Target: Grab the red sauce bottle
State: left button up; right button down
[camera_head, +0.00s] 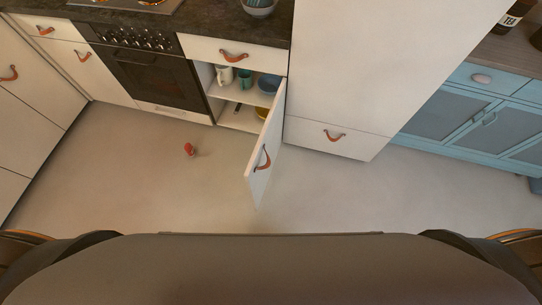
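A small red object (190,150), which looks like the red sauce bottle, is on the open floor in front of the oven, left of the open cabinet door. It is too small to make out a cap or label, or to tell whether it stands or leans. Neither of my grippers shows in the head view. Only parts of my own body show along the bottom edge and in the bottom corners.
A cabinet door (265,150) with a leather pull stands open into the room. The cabinet shelves hold mugs (224,75) and bowls (268,84). An oven (150,75) is at the left, a blue sideboard (480,115) at the right. The floor (120,180) around the red object is clear.

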aim_at(187, 147)
jog(key=u, duration=1.15)
jog(key=i+j+z, duration=0.1)
jog(key=z, duration=0.35)
jog(key=i+j+z, duration=0.1)
jog(key=z, duration=0.35)
jog(key=i+j+z, duration=0.25)
jog(key=j+z, duration=0.2)
jog(key=j, duration=1.05)
jog(key=j+z, duration=0.4)
jog(key=j, duration=3.55)
